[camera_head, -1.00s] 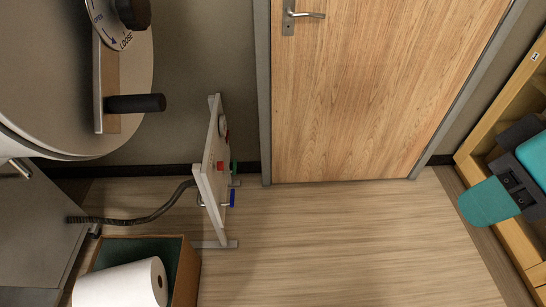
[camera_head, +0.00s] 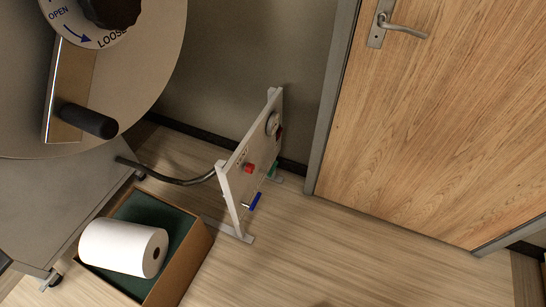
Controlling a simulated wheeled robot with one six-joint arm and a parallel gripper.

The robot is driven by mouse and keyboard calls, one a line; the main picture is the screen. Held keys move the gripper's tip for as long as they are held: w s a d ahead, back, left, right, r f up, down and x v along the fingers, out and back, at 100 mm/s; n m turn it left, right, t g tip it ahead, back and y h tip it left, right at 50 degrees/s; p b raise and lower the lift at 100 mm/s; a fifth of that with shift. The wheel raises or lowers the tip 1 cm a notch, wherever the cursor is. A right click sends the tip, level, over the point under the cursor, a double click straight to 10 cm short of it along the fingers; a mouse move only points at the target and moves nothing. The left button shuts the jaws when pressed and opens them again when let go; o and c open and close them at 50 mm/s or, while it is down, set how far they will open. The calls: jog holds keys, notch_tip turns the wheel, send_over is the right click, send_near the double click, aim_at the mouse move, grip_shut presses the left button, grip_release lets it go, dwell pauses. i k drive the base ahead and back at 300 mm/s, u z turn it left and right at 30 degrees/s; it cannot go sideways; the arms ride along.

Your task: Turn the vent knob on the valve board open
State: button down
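The valve board (camera_head: 237,188) is a white upright panel on feet, standing on the floor left of the door and seen at a steep angle. It carries a red knob (camera_head: 249,168), a blue lever handle (camera_head: 255,201), a green handle (camera_head: 271,171) low at the far side and a round gauge-like disc (camera_head: 272,124) near the far upper end. Small lettering beside the red knob is too small to read surely, so I cannot tell which control is the vent knob or how it is set. My gripper is out of the picture.
A hose (camera_head: 180,180) runs from the grey cabinet (camera_head: 70,205) to the board. An open box (camera_head: 190,263) with a white roll (camera_head: 124,247) stands in front. A large round lid (camera_head: 150,60) with a black handle hangs upper left. Floor (camera_head: 370,260) right of the board is clear.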

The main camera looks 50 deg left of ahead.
aim_at(249, 168)
jog(key=u, duration=0.05)
jog(key=i, duration=0.1)
jog(key=u, duration=1.9)
jog(key=k, duration=1.2)
jog(key=z, duration=0.95)
jog(key=i, duration=1.95)
jog(key=u, duration=0.7)
